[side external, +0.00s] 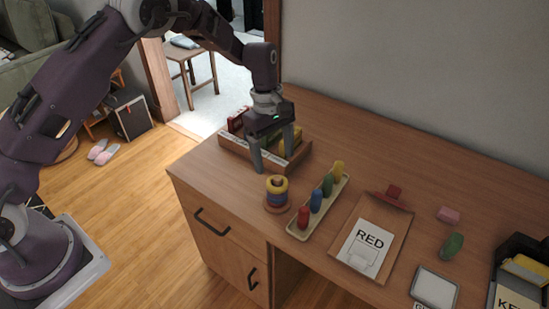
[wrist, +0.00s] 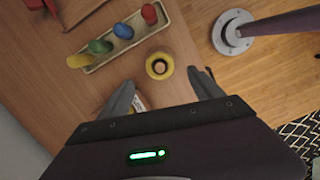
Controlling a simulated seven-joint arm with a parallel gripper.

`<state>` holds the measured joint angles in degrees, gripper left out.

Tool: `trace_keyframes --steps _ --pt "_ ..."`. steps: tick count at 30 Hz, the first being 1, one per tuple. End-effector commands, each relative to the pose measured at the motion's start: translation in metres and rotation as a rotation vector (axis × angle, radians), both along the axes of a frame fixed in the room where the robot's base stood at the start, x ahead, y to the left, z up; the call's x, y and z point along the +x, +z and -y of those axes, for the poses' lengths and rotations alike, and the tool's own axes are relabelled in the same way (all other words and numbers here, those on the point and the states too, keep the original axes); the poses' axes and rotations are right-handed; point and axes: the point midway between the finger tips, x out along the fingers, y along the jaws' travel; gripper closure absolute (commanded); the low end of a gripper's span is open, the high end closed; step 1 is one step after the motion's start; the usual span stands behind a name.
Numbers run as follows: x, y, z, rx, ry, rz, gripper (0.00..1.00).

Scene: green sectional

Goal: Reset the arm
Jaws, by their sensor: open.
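My gripper (side external: 275,155) is open, with its two fingers apart and pointing down over the left part of the wooden desk. In the wrist view my gripper (wrist: 165,92) has nothing between its fingertips. In the side view the fingers stand in front of a wooden tray (side external: 233,150) that holds a red item and a yellow item. I cannot tell whether the fingers touch the tray. A ring stacker (side external: 277,190) with a yellow ring on top stands just in front of the gripper; it also shows in the wrist view (wrist: 160,66).
A tray with red, blue, green and yellow pegs (side external: 318,205) lies right of the stacker. The desk's back right is clear.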

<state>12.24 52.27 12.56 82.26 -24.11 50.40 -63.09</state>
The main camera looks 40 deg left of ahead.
Motion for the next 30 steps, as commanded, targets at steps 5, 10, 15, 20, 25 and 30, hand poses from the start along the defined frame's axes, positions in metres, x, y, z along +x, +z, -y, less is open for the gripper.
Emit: trace_keyframes --steps 5,10,15,20,25,30 --pt "-0.001 0.009 -0.001 -0.003 -0.013 0.012 0.25" --pt "-0.036 0.112 -0.016 -0.020 -0.224 0.145 0.25" --pt "-0.131 0.214 -0.039 0.038 -0.581 0.333 0.25" --pt "-0.234 0.249 -0.057 0.183 -0.919 0.477 0.25" --pt "-0.305 0.238 -0.071 0.352 -1.172 0.539 0.25" --pt "-0.327 0.228 -0.077 0.420 -1.261 0.546 0.25"
